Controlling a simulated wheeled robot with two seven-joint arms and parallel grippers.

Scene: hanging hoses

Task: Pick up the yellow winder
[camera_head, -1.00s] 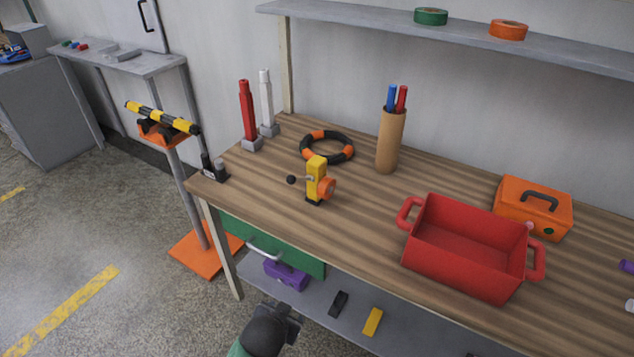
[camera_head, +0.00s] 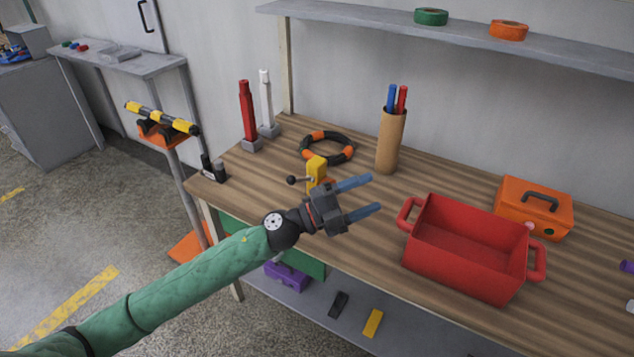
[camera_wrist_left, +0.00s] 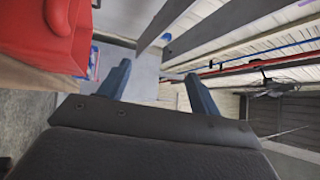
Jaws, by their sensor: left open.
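The yellow winder (camera_head: 316,168) stands upright on the wooden workbench (camera_head: 375,215), left of the middle. A black crank knob (camera_head: 291,180) sticks out to its left. Its lower part and most of its orange part are hidden behind my left gripper. My left gripper (camera_head: 368,196) is open and empty, with blue fingers pointing right. It is in front of the winder in the head view; I cannot tell whether they touch. In the left wrist view the two blue fingers (camera_wrist_left: 158,84) are spread with nothing between them. My right gripper is not in view.
A black and orange ring (camera_head: 327,135) lies just behind the winder. A cardboard tube with pens (camera_head: 390,142), a red crate (camera_head: 460,275) and an orange toolbox (camera_head: 515,214) stand to the right. Red and white posts (camera_head: 248,112) stand at the back left. A shelf (camera_head: 560,55) hangs above.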

